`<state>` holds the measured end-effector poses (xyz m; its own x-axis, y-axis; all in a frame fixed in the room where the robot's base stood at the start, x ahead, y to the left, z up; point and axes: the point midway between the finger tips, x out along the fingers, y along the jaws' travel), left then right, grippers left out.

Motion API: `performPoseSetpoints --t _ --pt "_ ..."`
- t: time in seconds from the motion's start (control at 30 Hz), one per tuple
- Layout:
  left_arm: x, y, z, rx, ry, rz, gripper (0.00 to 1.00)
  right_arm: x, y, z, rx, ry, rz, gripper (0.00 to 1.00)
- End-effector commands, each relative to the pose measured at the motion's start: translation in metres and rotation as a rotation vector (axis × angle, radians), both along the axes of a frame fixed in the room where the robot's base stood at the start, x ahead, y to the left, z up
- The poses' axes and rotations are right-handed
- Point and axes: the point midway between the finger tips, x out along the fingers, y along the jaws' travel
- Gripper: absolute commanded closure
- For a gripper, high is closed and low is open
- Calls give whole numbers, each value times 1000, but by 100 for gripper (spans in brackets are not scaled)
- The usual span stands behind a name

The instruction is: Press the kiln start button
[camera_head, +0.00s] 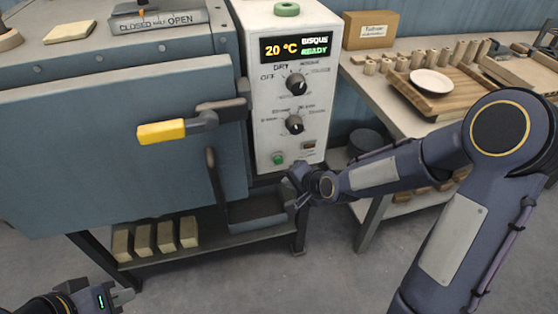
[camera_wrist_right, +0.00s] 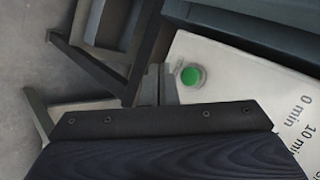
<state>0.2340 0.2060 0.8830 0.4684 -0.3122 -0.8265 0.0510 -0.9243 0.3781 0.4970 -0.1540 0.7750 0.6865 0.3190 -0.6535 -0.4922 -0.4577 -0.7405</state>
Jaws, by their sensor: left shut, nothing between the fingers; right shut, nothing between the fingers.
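The round green button (camera_head: 278,158) is at the lower left of the white kiln control panel (camera_head: 262,115). It also shows in the right wrist view (camera_wrist_right: 191,76), unobstructed. My right gripper (camera_head: 296,192) is shut and empty, just below the panel's lower edge and lower right of the button in the head view. In the right wrist view its fingertips (camera_wrist_right: 160,78) appear just left of the button; I cannot tell the depth gap. The display (camera_head: 296,48) reads 20 °C, BISQUE, READY. My left gripper (camera_head: 122,297) is shut and empty at the lower left, far from the panel.
The panel carries two black knobs (camera_head: 296,84) and a small reddish switch (camera_head: 308,146). The blue kiln door (camera_head: 100,140) has a yellow-gripped handle (camera_head: 162,132). A dark stand with several bricks (camera_head: 144,239) is below. A table with a wooden board and plate (camera_head: 431,82) stands right.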

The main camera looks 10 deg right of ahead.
Motion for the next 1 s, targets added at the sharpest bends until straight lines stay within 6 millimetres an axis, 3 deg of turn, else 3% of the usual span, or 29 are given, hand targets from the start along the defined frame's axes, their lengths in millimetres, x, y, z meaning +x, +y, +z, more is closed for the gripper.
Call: performPoseSetpoints --t 0.2,0.4,1.0 --pt "0 0 2 0 0 0 100 29 2 -1 0 -1 1 100" --pt "0 0 1 0 0 0 100 43 2 0 -1 0 1 100" --pt "0 0 1 0 0 0 100 46 2 0 0 0 1 100"
